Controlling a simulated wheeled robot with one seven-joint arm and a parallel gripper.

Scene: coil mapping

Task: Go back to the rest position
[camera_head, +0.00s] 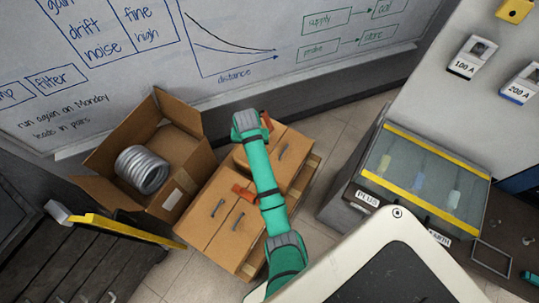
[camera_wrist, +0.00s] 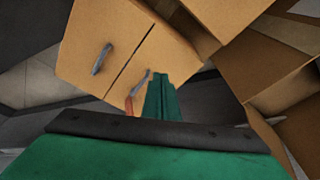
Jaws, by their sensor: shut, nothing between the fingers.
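My green arm reaches up the middle of the head view, above the closed cardboard boxes (camera_head: 218,214). Its far end (camera_head: 246,125) is over the back of the boxes, near the whiteboard wall; the fingers cannot be made out there. In the wrist view my gripper (camera_wrist: 160,96) shows as narrow green fingers, shut and empty. Behind it are the same closed boxes (camera_wrist: 118,45) with dark handles. An orange piece (camera_wrist: 134,97) shows beside the fingers, partly hidden. I cannot tell the gap between the fingers and the boxes.
An open cardboard box (camera_head: 185,148) holding a silver coil (camera_head: 143,170) stands to the left. The boxes rest on a pallet (camera_head: 305,184). A glass-topped case (camera_head: 425,178) with yellow strips is to the right. A yellow bar (camera_head: 125,229) crosses the dark bench at lower left. The whiteboard (camera_head: 210,50) closes the back.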

